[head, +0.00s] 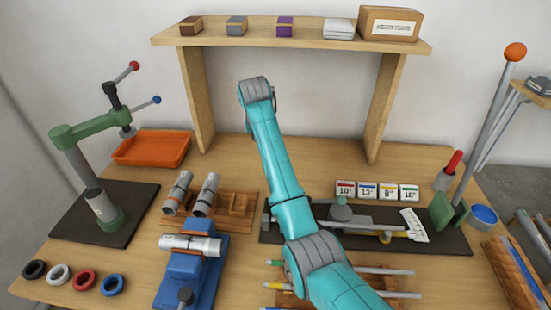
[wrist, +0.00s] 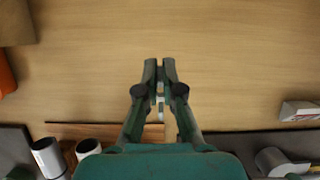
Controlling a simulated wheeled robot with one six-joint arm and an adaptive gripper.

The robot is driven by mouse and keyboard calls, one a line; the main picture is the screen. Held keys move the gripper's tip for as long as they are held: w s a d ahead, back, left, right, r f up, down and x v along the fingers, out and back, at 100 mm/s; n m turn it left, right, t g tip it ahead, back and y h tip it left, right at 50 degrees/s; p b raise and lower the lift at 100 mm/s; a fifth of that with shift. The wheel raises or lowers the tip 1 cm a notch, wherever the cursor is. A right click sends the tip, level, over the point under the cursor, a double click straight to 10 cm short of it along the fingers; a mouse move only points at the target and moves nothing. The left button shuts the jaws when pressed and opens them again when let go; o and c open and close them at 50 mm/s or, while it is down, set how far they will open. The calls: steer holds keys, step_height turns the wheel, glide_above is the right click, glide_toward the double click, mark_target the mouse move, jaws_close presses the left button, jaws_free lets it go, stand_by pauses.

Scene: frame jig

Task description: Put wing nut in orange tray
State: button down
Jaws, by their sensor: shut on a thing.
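My gripper (wrist: 160,66) shows in the wrist view with its two fingers close together over bare wood. It is shut on a small pale thing (wrist: 160,99), mostly hidden between the fingers; it appears to be the wing nut, but its shape is not clear. The orange tray (head: 152,149) stands at the back left of the table in the head view and looks empty. Its edge also shows at the far left of the wrist view (wrist: 6,76), so my gripper is to the right of it and apart. In the head view my arm hides the gripper.
A wooden shelf (head: 290,35) on two posts spans the back; its left post (head: 196,100) stands between the tray and my arm. A green press (head: 85,130) is left of the tray. A wooden rack with metal cylinders (head: 178,192) lies in front. The back middle is clear.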

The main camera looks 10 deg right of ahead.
step_height(320, 180, down, 8)
steer(key=shift+r, duration=0.2)
steer(key=shift+a, duration=0.1)
steer(key=c, duration=1.3)
jaws_free()
steer(key=shift+f, duration=0.1)
